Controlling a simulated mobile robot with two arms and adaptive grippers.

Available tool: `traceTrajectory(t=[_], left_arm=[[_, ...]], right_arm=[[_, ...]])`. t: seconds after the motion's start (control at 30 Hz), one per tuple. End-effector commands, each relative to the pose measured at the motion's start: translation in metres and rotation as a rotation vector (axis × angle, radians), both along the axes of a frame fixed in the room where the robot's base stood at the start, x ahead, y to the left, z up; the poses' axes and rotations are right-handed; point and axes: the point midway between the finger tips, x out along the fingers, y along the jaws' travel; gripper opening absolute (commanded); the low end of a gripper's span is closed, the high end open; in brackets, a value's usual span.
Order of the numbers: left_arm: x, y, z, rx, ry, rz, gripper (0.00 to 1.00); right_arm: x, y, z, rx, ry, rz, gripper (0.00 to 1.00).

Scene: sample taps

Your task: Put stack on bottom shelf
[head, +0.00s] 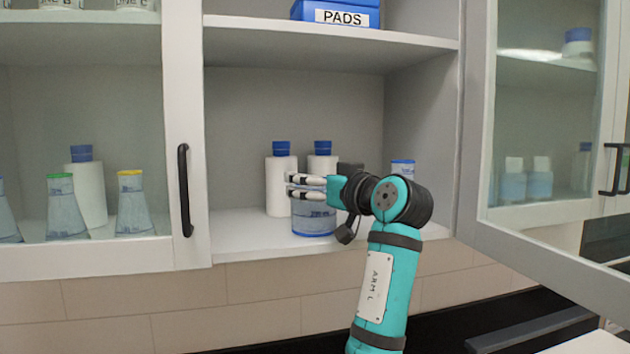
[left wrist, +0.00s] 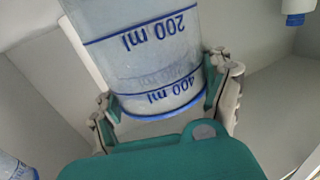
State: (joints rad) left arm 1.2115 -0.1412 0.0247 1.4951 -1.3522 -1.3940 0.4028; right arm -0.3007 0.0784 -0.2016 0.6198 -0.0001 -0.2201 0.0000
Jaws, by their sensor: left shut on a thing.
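The stack is a clear beaker (head: 313,220) with blue markings, low in the open middle bay of the cabinet, above the bottom shelf (head: 235,235). In the left wrist view the beaker (left wrist: 150,60) reads 200 ml and 400 ml, and fainter marks show through its wall, like a second beaker nested inside. My left gripper (head: 305,187) reaches in from the right and is shut around the beaker; its fingers (left wrist: 166,100) lie on both sides of it. The beaker looks upright. I cannot tell whether its base touches the shelf. My right gripper is out of view.
Two white bottles with blue caps (head: 281,180) (head: 322,160) stand close behind the beaker. A blue-rimmed container (head: 403,168) stands to the right. A blue PADS box (head: 337,12) is on the shelf above. The right glass door (head: 545,130) is swung open. The shelf is clear at left.

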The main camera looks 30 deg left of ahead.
Motion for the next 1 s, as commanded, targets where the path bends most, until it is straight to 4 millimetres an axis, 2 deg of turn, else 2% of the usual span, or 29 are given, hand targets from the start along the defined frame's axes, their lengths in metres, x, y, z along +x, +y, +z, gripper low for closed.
traceTrajectory(t=[0.07, 0.1, 0.23, 0.53, 0.63, 0.77, 1.0], left_arm=[[0.0, 0.0, -0.002, 0.001, 0.0, 0.0, 0.31], [0.0, 0.0, -0.001, 0.0, 0.0, 0.0, 0.83], [0.0, 0.0, -0.001, 0.0, 0.0, 0.0, 1.0], [0.0, 0.0, 0.001, 0.0, 0.0, 0.0, 1.0], [-0.002, -0.008, -0.002, 0.001, -0.001, -0.003, 1.0], [-0.011, -0.028, -0.005, -0.001, -0.004, -0.004, 1.0], [-0.031, -0.077, -0.005, 0.0, -0.001, -0.005, 1.0]], right_arm=[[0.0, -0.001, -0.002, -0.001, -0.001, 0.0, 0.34], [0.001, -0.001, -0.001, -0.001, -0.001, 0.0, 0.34], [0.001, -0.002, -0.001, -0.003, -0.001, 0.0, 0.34], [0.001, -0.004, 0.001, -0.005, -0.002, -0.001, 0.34], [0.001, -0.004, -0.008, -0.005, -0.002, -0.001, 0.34], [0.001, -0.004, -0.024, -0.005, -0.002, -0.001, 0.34], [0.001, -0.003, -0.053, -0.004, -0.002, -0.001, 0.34]])
